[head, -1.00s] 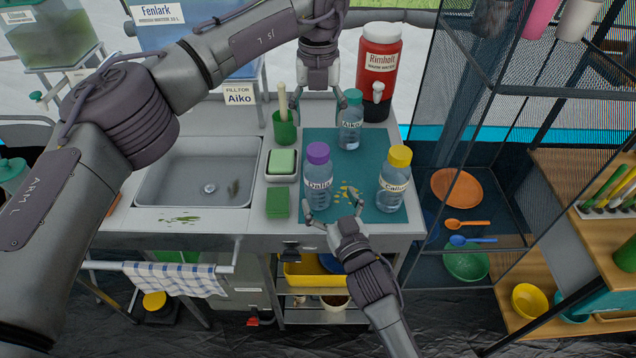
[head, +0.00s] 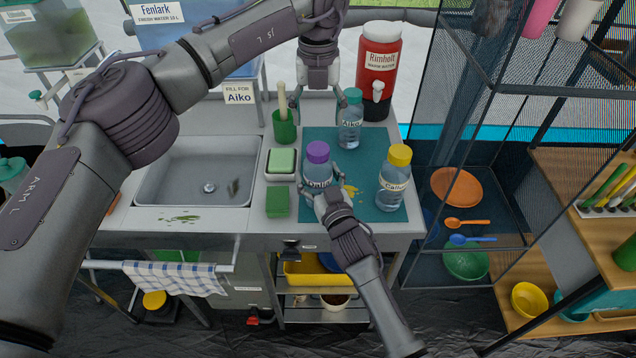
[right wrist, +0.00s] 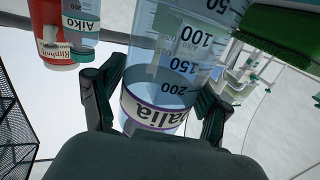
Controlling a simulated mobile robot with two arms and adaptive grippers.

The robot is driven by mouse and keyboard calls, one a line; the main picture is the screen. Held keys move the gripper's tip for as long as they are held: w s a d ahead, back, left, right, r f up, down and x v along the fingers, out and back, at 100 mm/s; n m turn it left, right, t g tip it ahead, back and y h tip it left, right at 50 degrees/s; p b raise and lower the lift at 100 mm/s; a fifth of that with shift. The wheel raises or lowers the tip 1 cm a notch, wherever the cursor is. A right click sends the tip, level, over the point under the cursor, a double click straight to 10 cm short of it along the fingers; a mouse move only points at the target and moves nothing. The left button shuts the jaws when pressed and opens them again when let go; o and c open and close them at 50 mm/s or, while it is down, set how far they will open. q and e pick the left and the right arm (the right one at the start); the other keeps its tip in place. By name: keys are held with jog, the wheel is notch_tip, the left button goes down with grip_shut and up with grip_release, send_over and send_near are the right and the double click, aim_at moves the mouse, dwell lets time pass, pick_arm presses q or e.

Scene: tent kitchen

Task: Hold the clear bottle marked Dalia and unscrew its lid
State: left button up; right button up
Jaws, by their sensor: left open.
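The clear Dalia bottle (head: 317,172) stands upright on the teal mat (head: 357,215), with its purple lid (head: 318,152) on. My right gripper (head: 322,188) is at its lower part, with the fingers on either side. The right wrist view shows the bottle (right wrist: 165,85) upside down between the two fingers of my right gripper (right wrist: 160,108). Whether both fingers press on it is unclear. My left gripper (head: 320,92) is open and empty, pointing down behind the Dalia bottle, left of the Aiko bottle, apart from the purple lid.
The teal-lidded Aiko bottle (head: 350,122) stands behind, and the yellow-lidded Calla-like bottle (head: 394,180) stands to the right. A red Rimholt dispenser (head: 379,65) is at the back. A green sponge (head: 277,203), a soap dish (head: 281,164) and a sink (head: 200,172) are left. Yellow bits lie on the mat.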

aim_at(318, 148)
grip_shut()
pick_arm(q)
jog(key=m, duration=0.5)
jog(key=shift+m, duration=0.3)
jog(key=m, duration=0.8)
jog(key=shift+m, duration=0.4)
jog(key=m, duration=0.4)
jog(key=shift+m, duration=0.3)
jog(key=m, duration=0.6)
jog(key=shift+m, duration=0.4)
jog(key=m, duration=0.4)
jog(key=shift+m, duration=0.3)
jog(key=m, duration=0.9)
jog(key=shift+m, duration=0.3)
jog(key=shift+f+m, duration=0.3)
jog(key=shift+f, duration=3.75)
